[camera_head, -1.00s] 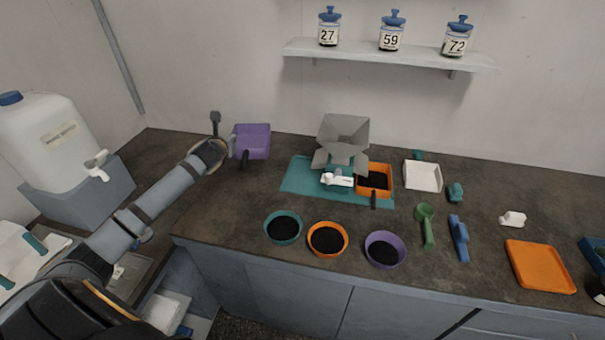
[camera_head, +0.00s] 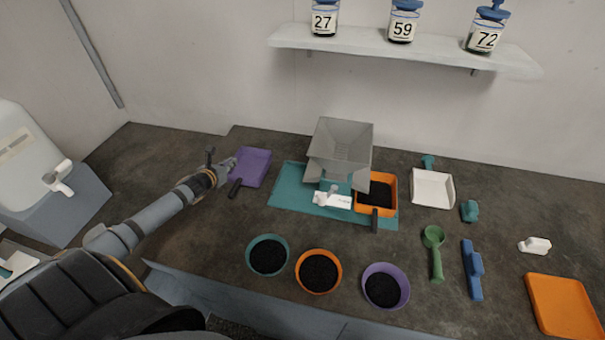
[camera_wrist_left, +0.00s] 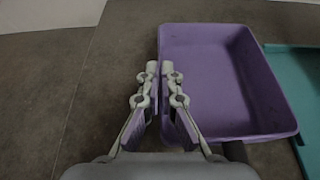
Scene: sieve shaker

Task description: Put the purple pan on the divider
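The purple pan (camera_head: 255,167), a shallow tray with a black handle (camera_head: 235,188), is at the counter's back left, beside the teal mat (camera_head: 285,197). The grey metal divider (camera_head: 342,142), a hopper with sloped sides, stands on the mat to the pan's right. My left gripper (camera_head: 233,163) is at the pan's left wall. In the left wrist view, its fingertips (camera_wrist_left: 159,68) are close together at the left rim of the purple pan (camera_wrist_left: 215,80), with the wall seemingly pinched between them. The handle is partly hidden there. My right gripper is not in view.
An orange pan (camera_head: 376,190) with black grains and a white object (camera_head: 332,200) are at the divider's foot. Teal (camera_head: 268,257), orange (camera_head: 318,272) and purple (camera_head: 386,287) bowls stand in front. A jar shelf (camera_head: 420,50) hangs above. Counter between pan and bowls is clear.

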